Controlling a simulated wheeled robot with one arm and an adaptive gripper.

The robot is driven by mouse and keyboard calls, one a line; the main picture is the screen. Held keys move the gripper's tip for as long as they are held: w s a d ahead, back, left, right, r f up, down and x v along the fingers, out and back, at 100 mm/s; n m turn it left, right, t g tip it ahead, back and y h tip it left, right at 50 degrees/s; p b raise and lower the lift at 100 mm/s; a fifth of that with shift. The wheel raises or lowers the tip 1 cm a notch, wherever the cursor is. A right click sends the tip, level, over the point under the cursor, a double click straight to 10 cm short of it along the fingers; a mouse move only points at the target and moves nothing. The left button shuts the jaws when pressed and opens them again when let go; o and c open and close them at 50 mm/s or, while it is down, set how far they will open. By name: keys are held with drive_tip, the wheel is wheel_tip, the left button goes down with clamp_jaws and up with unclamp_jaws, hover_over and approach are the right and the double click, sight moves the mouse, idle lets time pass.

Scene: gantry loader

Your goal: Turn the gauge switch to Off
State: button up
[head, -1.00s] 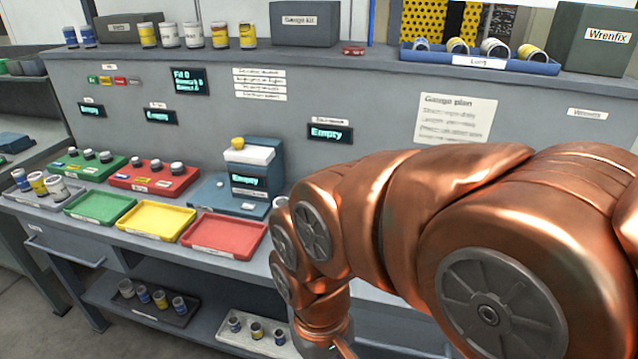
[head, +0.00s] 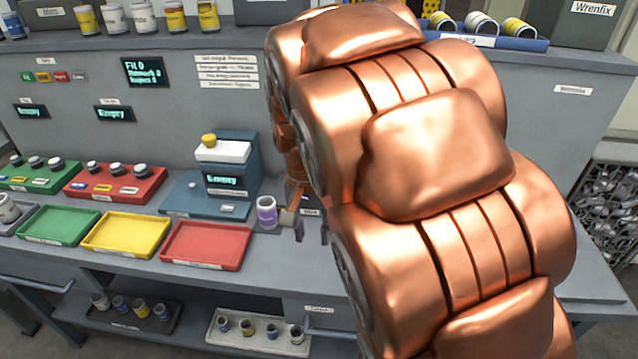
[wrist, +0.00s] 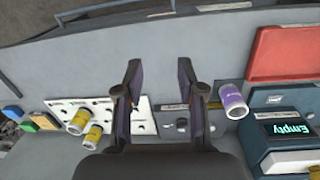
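My gripper (wrist: 160,68) is open, with its two dark fingers apart and nothing held between them. In the wrist view a small grey panel (wrist: 168,126) with a dark knob (wrist: 182,124) lies between and below the fingers, partly hidden by the right finger. The knob may be the gauge switch; its markings are too small to read. In the head view my gripper (head: 299,222) shows only in part, low at the bench beside a purple-and-white cylinder (head: 267,213); my arm hides what lies behind it.
The purple cylinder (wrist: 232,100) stands close to the right finger. A white panel (wrist: 65,106) with yellow cylinders (wrist: 78,122) is at the left.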

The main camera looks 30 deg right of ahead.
drive_tip(key=w+d+f+m+p, duration=0.1)
drive_tip(key=w+d+m, duration=0.2)
drive_tip(key=w+d, duration=0.2)
drive_tip(key=w+d+f+m+p, duration=0.2)
drive_tip(key=w+d+m, duration=0.2)
drive_tip(key=w, duration=0.5)
drive_tip(key=w+d+f+m+t+p, duration=0.1)
drive_tip(key=w+d+m, duration=0.2)
drive_tip(key=w+d, duration=0.4)
drive_tip(key=shift+w+d+f+m, duration=0.25)
drive_tip(key=shift+w+f+m, duration=0.05)
drive_tip(key=shift+f+m, duration=0.1)
drive_tip(key=shift+f+p, duration=1.6)
drive_tip(key=shift+f, duration=2.15)
clamp_jaws()
